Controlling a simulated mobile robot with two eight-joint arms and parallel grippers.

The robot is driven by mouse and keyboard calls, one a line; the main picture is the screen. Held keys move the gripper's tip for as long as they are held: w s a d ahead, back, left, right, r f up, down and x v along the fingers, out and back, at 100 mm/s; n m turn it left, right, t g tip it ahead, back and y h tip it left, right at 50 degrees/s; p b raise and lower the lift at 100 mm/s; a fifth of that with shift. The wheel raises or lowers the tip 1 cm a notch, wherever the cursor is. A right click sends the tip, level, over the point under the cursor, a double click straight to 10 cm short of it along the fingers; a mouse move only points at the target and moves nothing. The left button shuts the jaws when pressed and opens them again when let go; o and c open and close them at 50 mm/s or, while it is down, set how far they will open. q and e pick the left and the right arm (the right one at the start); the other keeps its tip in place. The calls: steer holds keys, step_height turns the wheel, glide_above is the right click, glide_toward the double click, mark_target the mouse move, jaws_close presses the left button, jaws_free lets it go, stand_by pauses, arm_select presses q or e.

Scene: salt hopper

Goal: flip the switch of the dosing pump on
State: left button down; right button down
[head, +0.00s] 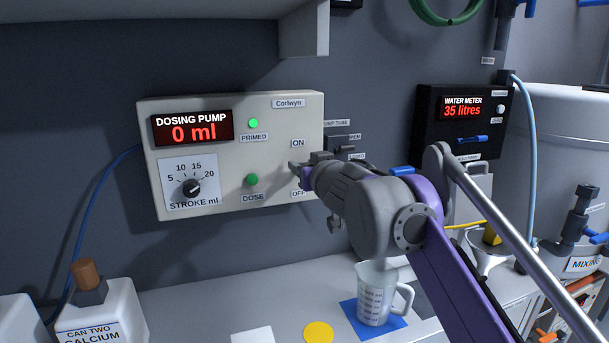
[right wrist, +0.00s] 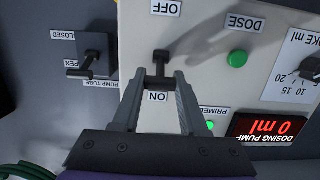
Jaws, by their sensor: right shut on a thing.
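The dosing pump (head: 235,150) is a cream wall box with a red "0 ml" display, a lit green PRIMED lamp, a green DOSE button and a stroke dial. Its dark switch (right wrist: 160,57) sits between the ON and OFF labels, as the upside-down right wrist view shows. My right gripper (head: 300,168) is at the switch; its fingers (right wrist: 160,80) are shut on the switch's lever. In the head view the gripper hides the switch. My left gripper is not in view.
A pump tube valve (right wrist: 95,60) with OPEN and CLOSED labels is beside the pump. The water meter (head: 463,120) reads 35 litres at the right. A measuring jug (head: 375,295) stands on a blue mat below my arm. A calcium can (head: 100,318) is at lower left.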

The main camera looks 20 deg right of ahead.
steer(key=shift+c, duration=2.2)
jaws_free()
steer(key=shift+s, duration=0.1)
steer(key=s+r, duration=0.1)
steer(key=s, duration=0.9)
steer(key=shift+s+d+r+b, duration=0.15)
steer(key=shift+s+r+b, duration=0.15)
steer(key=shift+r+b, duration=0.05)
steer(key=shift+f, duration=0.1)
